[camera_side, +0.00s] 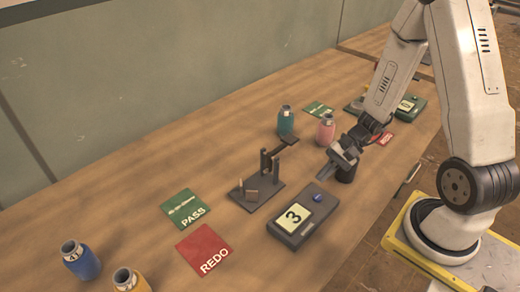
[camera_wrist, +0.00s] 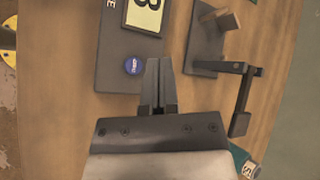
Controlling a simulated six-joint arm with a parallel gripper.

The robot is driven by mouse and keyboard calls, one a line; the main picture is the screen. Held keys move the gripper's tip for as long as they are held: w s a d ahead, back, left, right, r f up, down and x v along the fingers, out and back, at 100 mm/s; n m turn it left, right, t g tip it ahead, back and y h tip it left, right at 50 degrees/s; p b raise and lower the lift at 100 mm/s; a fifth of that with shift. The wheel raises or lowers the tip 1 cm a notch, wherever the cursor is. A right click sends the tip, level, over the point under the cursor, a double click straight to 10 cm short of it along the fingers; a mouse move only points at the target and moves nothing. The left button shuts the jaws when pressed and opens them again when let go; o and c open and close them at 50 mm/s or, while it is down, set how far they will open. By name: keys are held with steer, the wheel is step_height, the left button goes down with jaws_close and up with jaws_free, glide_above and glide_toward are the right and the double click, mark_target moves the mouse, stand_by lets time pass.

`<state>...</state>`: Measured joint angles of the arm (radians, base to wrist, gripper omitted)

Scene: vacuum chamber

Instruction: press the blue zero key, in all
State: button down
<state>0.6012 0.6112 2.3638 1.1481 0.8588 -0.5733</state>
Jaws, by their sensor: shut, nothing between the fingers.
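The blue zero key (camera_side: 318,198) is a small round button on a dark box (camera_side: 285,236) whose pale display (camera_side: 294,216) reads 3. In the wrist view the blue key (camera_wrist: 133,66) sits just left of my fingertips, and the box (camera_wrist: 117,75) fills the area around it. The display (camera_wrist: 146,14) is partly cut off at the top edge. My gripper (camera_side: 322,177) is shut and empty. It hangs above the key end of the box, apart from the key in the side view. In the wrist view my gripper (camera_wrist: 158,65) points toward the box's edge beside the key.
A dark stand with an arm (camera_side: 262,190) is left of the box and also shows in the wrist view (camera_wrist: 205,45). A green PASS card (camera_side: 185,208) and red REDO card (camera_side: 204,251) lie further left. Teal (camera_side: 286,121) and pink (camera_side: 325,130) bottles stand behind.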

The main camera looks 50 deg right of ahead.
mark_target(314, 198)
steer(key=shift+f, duration=2.4)
steer(key=shift+f, duration=0.85)
stand_by(1.2)
steer(key=shift+r, duration=0.15)
stand_by(0.3)
steer(key=shift+r, duration=0.7)
steer(key=shift+r, duration=0.1)
steer(key=shift+r, duration=2.45)
steer(key=shift+s+a, duration=0.1)
